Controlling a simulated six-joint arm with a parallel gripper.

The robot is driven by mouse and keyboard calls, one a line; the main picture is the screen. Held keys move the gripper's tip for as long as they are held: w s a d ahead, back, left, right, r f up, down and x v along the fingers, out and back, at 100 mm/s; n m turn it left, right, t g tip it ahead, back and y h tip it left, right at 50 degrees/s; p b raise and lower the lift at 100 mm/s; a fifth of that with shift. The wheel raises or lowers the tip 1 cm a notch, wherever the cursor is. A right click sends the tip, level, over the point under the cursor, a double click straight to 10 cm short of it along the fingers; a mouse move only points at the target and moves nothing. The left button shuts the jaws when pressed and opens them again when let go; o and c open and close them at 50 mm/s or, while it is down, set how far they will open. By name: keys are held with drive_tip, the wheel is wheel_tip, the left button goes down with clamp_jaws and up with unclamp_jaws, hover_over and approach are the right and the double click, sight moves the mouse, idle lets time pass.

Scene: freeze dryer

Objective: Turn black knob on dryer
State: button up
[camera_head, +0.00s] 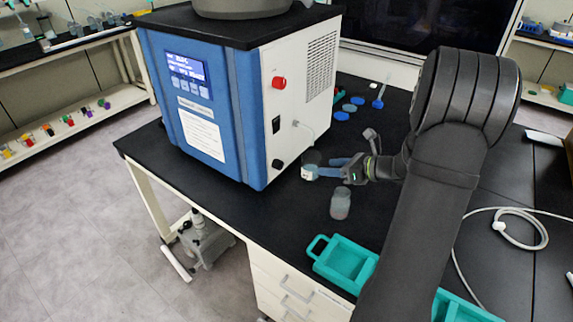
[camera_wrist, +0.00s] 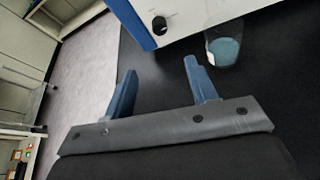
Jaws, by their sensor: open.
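The dryer (camera_head: 235,95) is a blue and white box with a black top and a front display, standing on the black bench. Its black knob (camera_head: 278,164) is low on the white side panel. The knob also shows in the wrist view (camera_wrist: 159,25), beyond and above my fingertips, near the panel's lower corner. My gripper (camera_head: 329,170) is to the right of the knob and apart from it. In the wrist view, the two blue fingers of my gripper (camera_wrist: 160,78) are spread with nothing between them.
A glass beaker with blue contents (camera_wrist: 224,48) stands close to my right finger in the wrist view. A jar (camera_head: 340,205) stands nearer the front edge. A teal tray (camera_head: 320,266) lies at the front. A red knob (camera_head: 279,83) sits higher on the panel.

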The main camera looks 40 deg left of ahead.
sight(282, 165)
drive_tip(key=x, duration=1.7)
drive_tip(key=shift+a+f, duration=0.1)
drive_tip(key=shift+a, duration=0.2)
drive_tip(key=c, duration=1)
